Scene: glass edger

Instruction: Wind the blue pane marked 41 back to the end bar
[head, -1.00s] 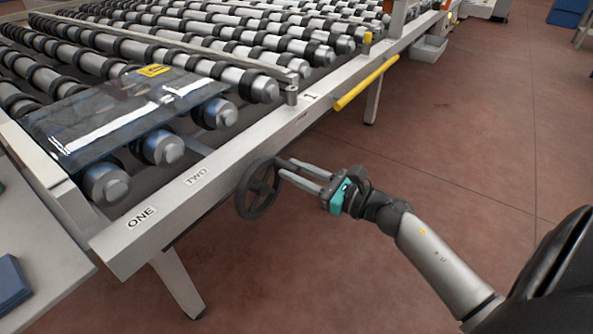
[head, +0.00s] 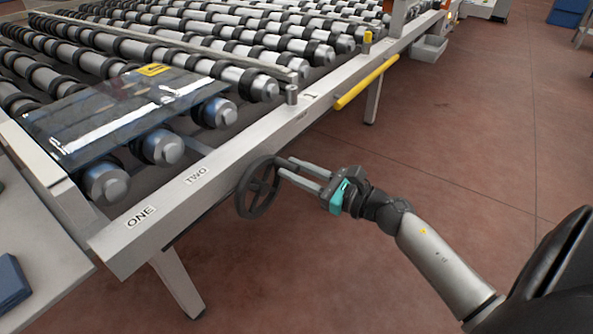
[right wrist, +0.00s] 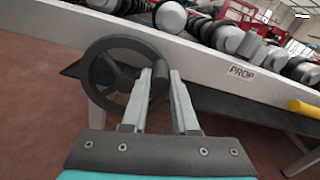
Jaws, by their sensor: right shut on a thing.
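The blue-tinted pane (head: 120,112) lies flat on the rollers at the near left end, with a yellow label (head: 154,70) at its far edge; I cannot read its number. Its left edge is close to the bar (head: 35,157) across the table's left end; I cannot tell whether they touch. The black handwheel (head: 258,189) sits on the side rail beside the word TWO. My right gripper (head: 284,168) is shut on the wheel's crank handle, which also shows between the fingers in the right wrist view (right wrist: 159,78). My left gripper is out of view.
The side rail (head: 205,165) carries the labels ONE and TWO. A yellow bar (head: 366,83) runs along it further back, and a table leg (head: 178,284) stands below. A grey surface with a blue block (head: 12,284) is at the lower left. The floor around my right arm is clear.

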